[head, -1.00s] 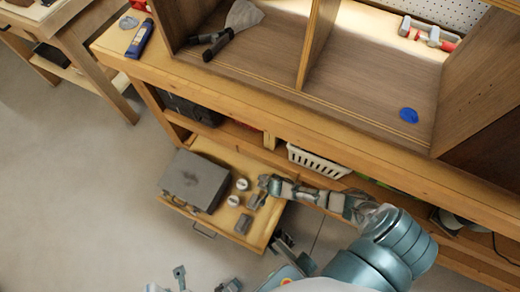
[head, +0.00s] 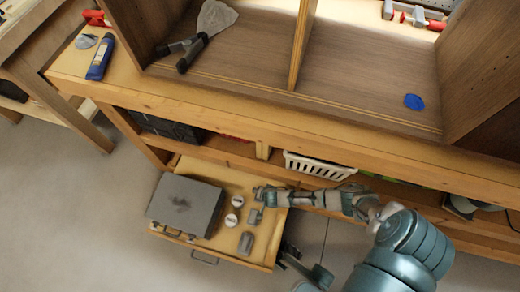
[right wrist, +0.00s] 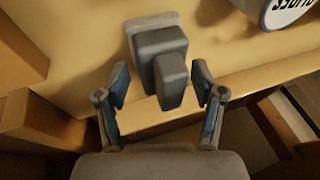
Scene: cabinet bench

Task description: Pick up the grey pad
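I cannot tell from the head view which is the pad. In the right wrist view, a grey blocky piece (right wrist: 172,82) stands in front of a wider grey block with a flat plate behind it. My right gripper (right wrist: 160,88) is open, one finger on each side of the near piece, with gaps visible. It also shows in the head view (head: 260,194).
A grey metal box (head: 187,205) fills the drawer's left side. The wooden bench edge (head: 280,125) and a white basket (head: 318,166) lie above the drawer, close to my right arm.

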